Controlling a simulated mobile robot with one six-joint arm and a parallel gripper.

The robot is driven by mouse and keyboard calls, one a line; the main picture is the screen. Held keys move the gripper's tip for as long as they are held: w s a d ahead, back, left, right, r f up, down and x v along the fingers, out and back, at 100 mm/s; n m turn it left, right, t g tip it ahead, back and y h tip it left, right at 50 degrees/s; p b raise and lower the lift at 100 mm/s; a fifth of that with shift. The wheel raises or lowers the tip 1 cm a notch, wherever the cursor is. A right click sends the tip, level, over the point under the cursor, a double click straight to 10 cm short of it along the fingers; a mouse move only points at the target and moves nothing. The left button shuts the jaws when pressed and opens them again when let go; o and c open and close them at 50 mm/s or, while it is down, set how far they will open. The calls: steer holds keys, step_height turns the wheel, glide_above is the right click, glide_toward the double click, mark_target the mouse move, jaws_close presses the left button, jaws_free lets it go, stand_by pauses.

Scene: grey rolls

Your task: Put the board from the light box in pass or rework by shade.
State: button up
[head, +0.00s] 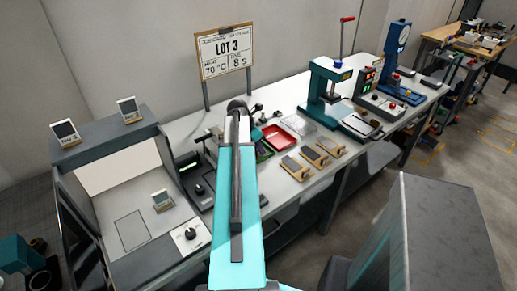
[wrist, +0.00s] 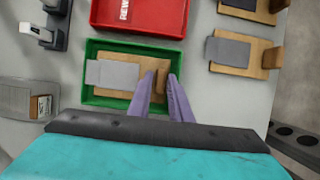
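The board (wrist: 113,74), a wooden base with a grey plate, lies within the walls of the green tray (wrist: 92,47) in the wrist view. My gripper (wrist: 161,76) is above the tray's right part, its two purple fingers close on either side of the board's upright wooden block, with no clear gap showing. The red tray (wrist: 165,17), marked as rework, is just beyond the green one; it also shows in the head view (head: 280,137). In the head view my arm hides most of the green tray. The light box (head: 104,136) at left holds a small card (head: 162,200) and no board.
Several other boards (head: 315,155) lie on the bench right of the trays. Two cards (head: 65,133) stand on the light box. A lot sign (head: 224,52) stands behind, and a teal press (head: 325,88) stands further right.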

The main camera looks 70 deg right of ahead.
steer(key=b+v, duration=0.2)
steer(key=v, duration=1)
steer(key=shift+s+a+f, duration=0.1)
steer(key=shift+s+a, duration=0.05)
stand_by(1.0)
